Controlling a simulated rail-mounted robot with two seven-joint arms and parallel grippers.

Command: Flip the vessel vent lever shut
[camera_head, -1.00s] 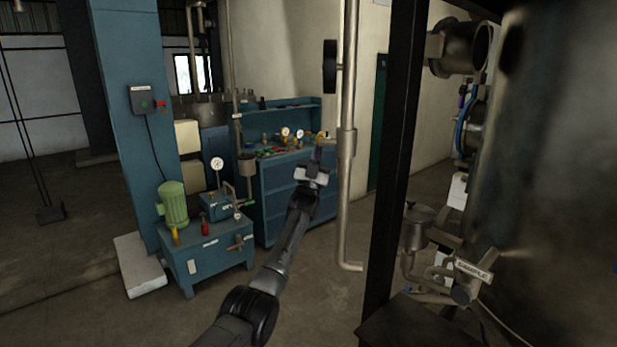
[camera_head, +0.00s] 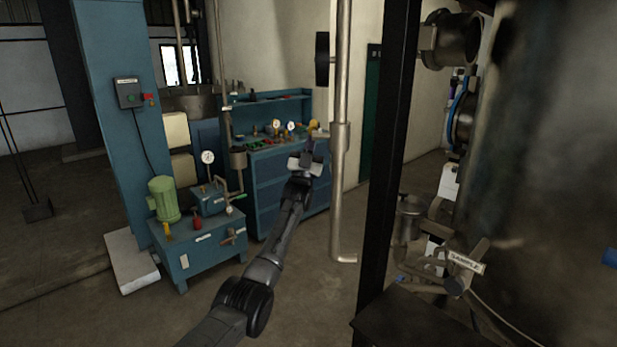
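My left arm reaches up from the bottom of the head view, and its gripper (camera_head: 308,150) is small and far off, beside a vertical steel pipe (camera_head: 341,120). A small yellowish fitting (camera_head: 314,126) shows just above the gripper, near a short stub on the pipe. I cannot tell whether they touch or how the fingers stand. The large dark vessel (camera_head: 550,150) fills the right side. No lever marked as the vent can be made out. A blue piece (camera_head: 609,258) shows on the vessel at the right edge. My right gripper is not in view.
A black upright post (camera_head: 390,150) stands between the pipe and the vessel. A valve tagged SAMPLE (camera_head: 466,262) juts out at lower right. A blue bench (camera_head: 270,185) and a blue pump skid with a green motor (camera_head: 163,198) stand behind the arm. Floor left is open.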

